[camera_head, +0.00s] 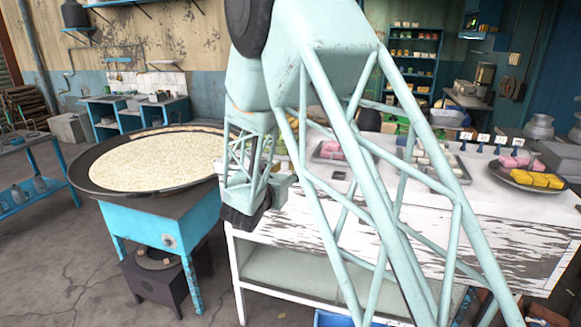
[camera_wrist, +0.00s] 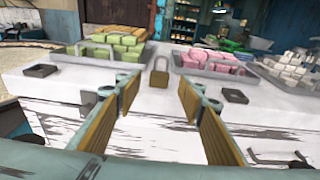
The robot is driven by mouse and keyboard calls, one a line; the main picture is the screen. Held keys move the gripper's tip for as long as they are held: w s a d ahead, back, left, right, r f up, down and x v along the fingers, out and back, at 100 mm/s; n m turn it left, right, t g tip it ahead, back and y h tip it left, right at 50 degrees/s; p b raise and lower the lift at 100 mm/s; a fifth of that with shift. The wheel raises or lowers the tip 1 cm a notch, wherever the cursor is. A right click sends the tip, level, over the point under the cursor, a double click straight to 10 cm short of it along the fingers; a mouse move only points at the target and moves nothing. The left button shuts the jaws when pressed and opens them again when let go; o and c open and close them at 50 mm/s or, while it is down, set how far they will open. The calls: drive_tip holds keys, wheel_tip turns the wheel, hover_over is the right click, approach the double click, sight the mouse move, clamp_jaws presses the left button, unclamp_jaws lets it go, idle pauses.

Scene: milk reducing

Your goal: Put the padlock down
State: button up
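The brass-coloured padlock (camera_wrist: 159,79) stands upright, shackle up, on the white counter (camera_wrist: 165,104) near its front edge in the wrist view. My gripper (camera_wrist: 158,93) is open, its two wooden-faced fingers spread wide. The padlock appears in the gap between them, beyond the fingertips, and neither finger touches it. In the head view my gripper (camera_head: 247,215) hangs by the left end of the counter. I cannot make out the padlock there; my arm covers part of the counter.
Trays of green blocks (camera_wrist: 112,48) and pink blocks (camera_wrist: 215,64) stand behind the padlock. Small dark flat pieces (camera_wrist: 41,71) lie near the counter's front edge. A wide pan of pale liquid (camera_head: 160,162) on a blue stand is left of my gripper in the head view.

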drive_tip(key=shift+v, duration=2.95)
